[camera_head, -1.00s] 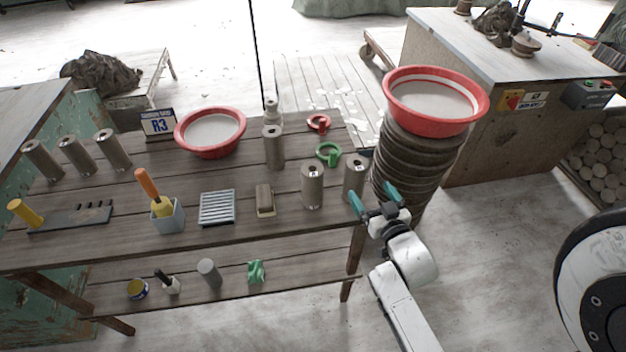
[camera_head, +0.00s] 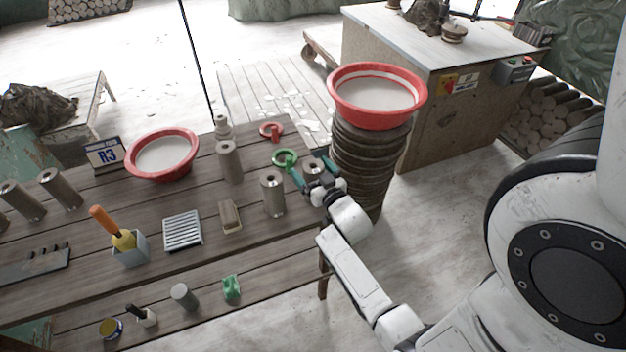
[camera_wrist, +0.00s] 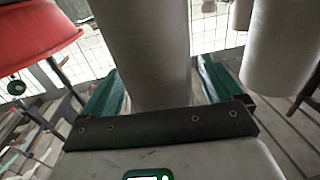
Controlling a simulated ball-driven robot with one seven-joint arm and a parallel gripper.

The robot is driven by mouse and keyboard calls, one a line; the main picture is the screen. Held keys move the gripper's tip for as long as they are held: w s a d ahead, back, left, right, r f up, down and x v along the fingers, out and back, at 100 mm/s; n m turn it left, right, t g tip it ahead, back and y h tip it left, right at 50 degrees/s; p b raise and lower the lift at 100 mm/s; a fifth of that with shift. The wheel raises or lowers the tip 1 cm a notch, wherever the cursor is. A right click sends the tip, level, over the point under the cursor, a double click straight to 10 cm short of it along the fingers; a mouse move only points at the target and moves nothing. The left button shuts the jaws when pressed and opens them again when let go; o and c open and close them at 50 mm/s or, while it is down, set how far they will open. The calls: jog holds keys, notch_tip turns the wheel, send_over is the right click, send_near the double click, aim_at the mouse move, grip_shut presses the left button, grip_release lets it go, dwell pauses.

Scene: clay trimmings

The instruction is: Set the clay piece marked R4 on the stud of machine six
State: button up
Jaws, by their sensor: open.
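Several grey clay cylinders with a hole in the top stand on the wooden table; I can read no R4 mark on any of them. My gripper (camera_head: 314,176) is at the table's right end, its teal fingers open on both sides of the rightmost cylinder (camera_head: 312,164). In the wrist view this cylinder (camera_wrist: 145,45) stands upright between the fingers, and its ends are out of frame. A neighbouring cylinder (camera_head: 272,192) stands just left; one more cylinder (camera_wrist: 283,45) shows at the right in the wrist view. I cannot make out a machine marked six or its stud.
A red basin (camera_head: 416,104) sits on a stack of dark discs close right of my gripper. Green (camera_head: 285,158) and red (camera_head: 271,130) rings lie behind. A labelled cabinet (camera_head: 430,110) stands at the back right.

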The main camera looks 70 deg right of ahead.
jog(key=shift+w+d, duration=0.4)
jog(key=shift+w, duration=0.05)
jog(key=shift+c, duration=0.2)
jog(key=c, duration=1.4)
jog(key=shift+r, duration=0.1)
jog(key=shift+c, duration=0.4)
